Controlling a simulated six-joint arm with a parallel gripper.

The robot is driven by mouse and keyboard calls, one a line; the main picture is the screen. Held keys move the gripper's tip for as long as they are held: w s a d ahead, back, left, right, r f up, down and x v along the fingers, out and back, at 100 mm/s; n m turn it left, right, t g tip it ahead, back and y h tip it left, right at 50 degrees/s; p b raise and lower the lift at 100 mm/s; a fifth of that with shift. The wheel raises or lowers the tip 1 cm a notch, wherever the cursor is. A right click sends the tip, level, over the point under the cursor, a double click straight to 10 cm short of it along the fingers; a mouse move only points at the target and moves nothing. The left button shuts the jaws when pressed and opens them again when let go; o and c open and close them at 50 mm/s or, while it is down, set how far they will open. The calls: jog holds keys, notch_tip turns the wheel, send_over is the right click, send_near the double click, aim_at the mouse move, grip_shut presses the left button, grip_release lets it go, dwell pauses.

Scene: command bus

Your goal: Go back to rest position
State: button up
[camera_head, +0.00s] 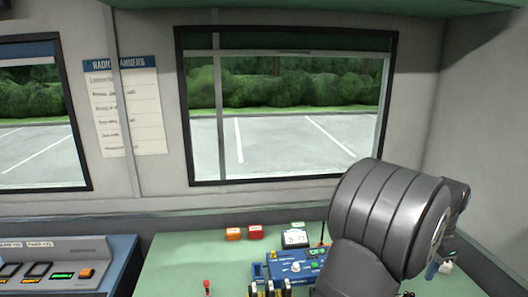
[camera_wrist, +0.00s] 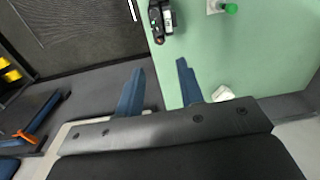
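My arm rises at the right of the head view, and its large grey links hide part of the table. My gripper (camera_wrist: 158,82) shows in the wrist view with two blue fingers spread apart and nothing between them. The fingers are above the edge of the green table (camera_wrist: 205,55), with dark floor under the left one. In the head view, only a small part of the wrist end shows at the far right, beyond the arm.
A dark handheld device (camera_wrist: 160,20) and a green knob (camera_wrist: 231,8) are on the table. A white object (camera_wrist: 222,93) is beside the right finger. A console (camera_head: 55,262) stands at left.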

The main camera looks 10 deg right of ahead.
notch_tip(320, 180, down, 9)
jog(key=shift+w+r, duration=0.1)
jog(key=shift+w, duration=0.05)
jog(key=shift+f, duration=0.3)
jog(key=shift+n, duration=0.6)
notch_tip(320, 180, up, 18)
jog(key=f+n, duration=0.1)
jog(key=f, duration=0.3)
jog(key=f+n, duration=0.1)
jog(key=f, duration=0.3)
jog(key=f+n, duration=0.1)
jog(key=f, duration=0.4)
jog(key=shift+w+n+g, duration=0.25)
jog(key=shift+n+g, duration=0.15)
jog(key=shift+f, duration=0.75)
